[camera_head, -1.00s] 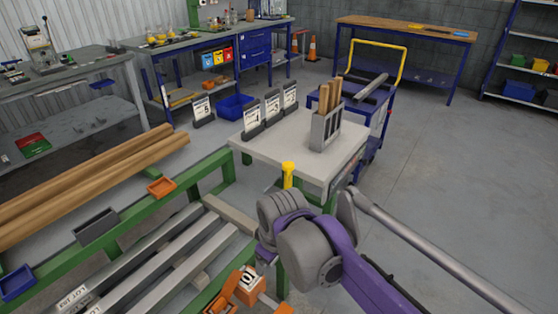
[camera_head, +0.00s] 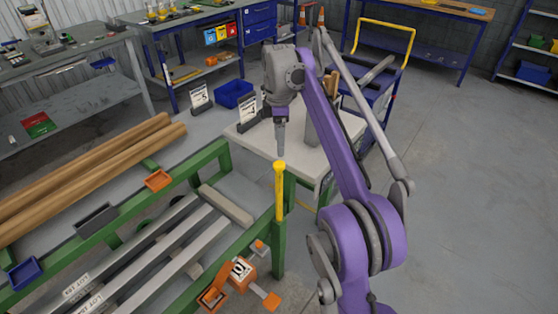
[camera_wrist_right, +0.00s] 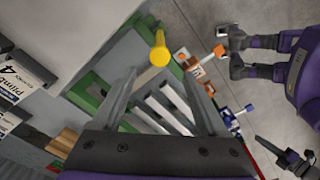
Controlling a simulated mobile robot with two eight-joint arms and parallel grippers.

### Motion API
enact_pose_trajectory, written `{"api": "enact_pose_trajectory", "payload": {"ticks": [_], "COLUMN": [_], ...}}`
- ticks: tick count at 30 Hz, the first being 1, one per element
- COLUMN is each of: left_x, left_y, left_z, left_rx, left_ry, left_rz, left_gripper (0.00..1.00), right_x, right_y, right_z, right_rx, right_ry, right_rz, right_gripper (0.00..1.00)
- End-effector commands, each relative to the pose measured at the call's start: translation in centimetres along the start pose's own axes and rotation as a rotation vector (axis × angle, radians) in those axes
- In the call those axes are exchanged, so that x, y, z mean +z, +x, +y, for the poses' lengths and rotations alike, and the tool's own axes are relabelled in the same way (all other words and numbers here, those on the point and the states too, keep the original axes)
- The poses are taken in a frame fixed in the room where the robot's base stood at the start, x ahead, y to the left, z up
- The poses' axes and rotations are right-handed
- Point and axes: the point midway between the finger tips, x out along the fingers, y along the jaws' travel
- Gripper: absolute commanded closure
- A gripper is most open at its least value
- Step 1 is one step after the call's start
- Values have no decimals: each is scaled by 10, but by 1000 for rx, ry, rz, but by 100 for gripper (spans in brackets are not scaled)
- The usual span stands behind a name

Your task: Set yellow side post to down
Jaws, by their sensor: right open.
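The yellow side post (camera_head: 280,192) stands upright at the near right corner of the green frame, with a round knob on top. It also shows from above in the right wrist view (camera_wrist_right: 160,52). My right gripper (camera_head: 281,150) points down, just above and slightly behind the post in the head view. In the right wrist view its two fingers (camera_wrist_right: 163,90) are spread and empty, and the knob appears beyond them, between their tips. The post is apart from the fingers.
Metal bars and wooden poles (camera_head: 90,180) lie to the left.

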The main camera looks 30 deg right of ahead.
Motion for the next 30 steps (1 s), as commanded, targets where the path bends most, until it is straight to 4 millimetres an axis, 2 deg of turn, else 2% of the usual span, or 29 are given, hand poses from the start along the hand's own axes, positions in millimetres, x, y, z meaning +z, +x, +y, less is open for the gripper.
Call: {"api": "enact_pose_trajectory", "payload": {"ticks": [1,6,12,16,24,26,30], "left_x": [3,7,9,9,9,9,9], "left_y": [5,11,15,15,15,15,15], "left_z": [0,0,0,0,0,0,0], "left_rx": [0,0,0,0,0,0,0], "left_ry": [0,0,0,0,0,0,0], "left_rz": [-2,-4,-5,-6,-6,-6,-6], "left_gripper": [100,100,100,100,100,100,100], "right_x": [0,0,0,0,0,0,0], "right_y": [14,46,71,78,78,78,78], "right_z": [0,0,0,0,0,0,0], "right_rx": [-1,0,1,1,1,1,1], "right_ry": [0,1,2,2,2,2,2], "right_rz": [0,0,0,0,0,0,0], "right_gripper": [24,24,24,24,24,33,58]}}
